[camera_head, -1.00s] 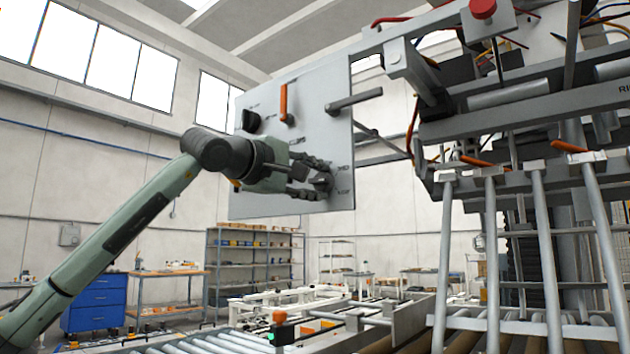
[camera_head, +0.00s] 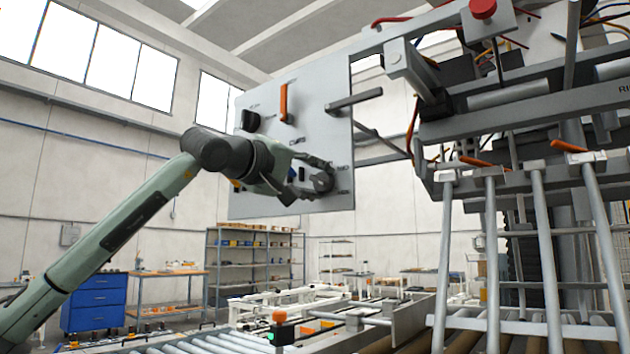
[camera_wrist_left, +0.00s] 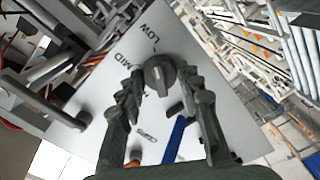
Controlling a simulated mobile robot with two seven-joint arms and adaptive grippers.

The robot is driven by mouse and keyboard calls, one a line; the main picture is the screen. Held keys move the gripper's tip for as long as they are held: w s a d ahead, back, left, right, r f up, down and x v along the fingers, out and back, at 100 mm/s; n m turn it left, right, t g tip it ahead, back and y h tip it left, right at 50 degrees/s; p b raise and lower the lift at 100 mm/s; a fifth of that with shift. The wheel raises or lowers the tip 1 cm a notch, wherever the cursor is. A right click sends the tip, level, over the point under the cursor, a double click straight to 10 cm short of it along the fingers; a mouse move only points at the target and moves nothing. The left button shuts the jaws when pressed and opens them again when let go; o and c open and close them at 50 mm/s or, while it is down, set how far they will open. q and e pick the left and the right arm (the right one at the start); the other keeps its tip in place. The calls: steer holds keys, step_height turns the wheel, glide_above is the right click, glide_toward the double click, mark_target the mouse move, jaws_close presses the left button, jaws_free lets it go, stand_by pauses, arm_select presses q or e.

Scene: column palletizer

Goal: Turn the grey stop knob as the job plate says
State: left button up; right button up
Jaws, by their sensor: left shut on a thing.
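The grey stop knob (camera_head: 323,182) sits low on the right of a pale panel (camera_head: 318,125). In the left wrist view the knob (camera_wrist_left: 160,74) is round with a raised grip bar, beside the printed words LOW and MID; a further label lower down is unclear. My left gripper (camera_head: 316,172) is at the panel, and its two fingers (camera_wrist_left: 163,82) close on the knob from both sides. I cannot tell exactly which mark the knob points at. No job plate text is readable in either view. My right gripper is not in view.
The panel also carries a black knob (camera_head: 250,121), an orange lever (camera_head: 284,102), a grey bar handle (camera_head: 354,100) and a blue part (camera_wrist_left: 175,138) close to my fingers. Machine framing with rods (camera_head: 493,250) stands to the right. Roller conveyors (camera_head: 195,345) lie below.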

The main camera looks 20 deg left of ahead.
arm_select(q)
steer(key=o, duration=1.2)
steer(key=shift+c, duration=0.2)
steer(key=shift+s, duration=0.1)
steer(key=v, duration=1.1)
steer(key=shift+s+a, duration=0.15)
steer(key=shift+s, duration=0.25)
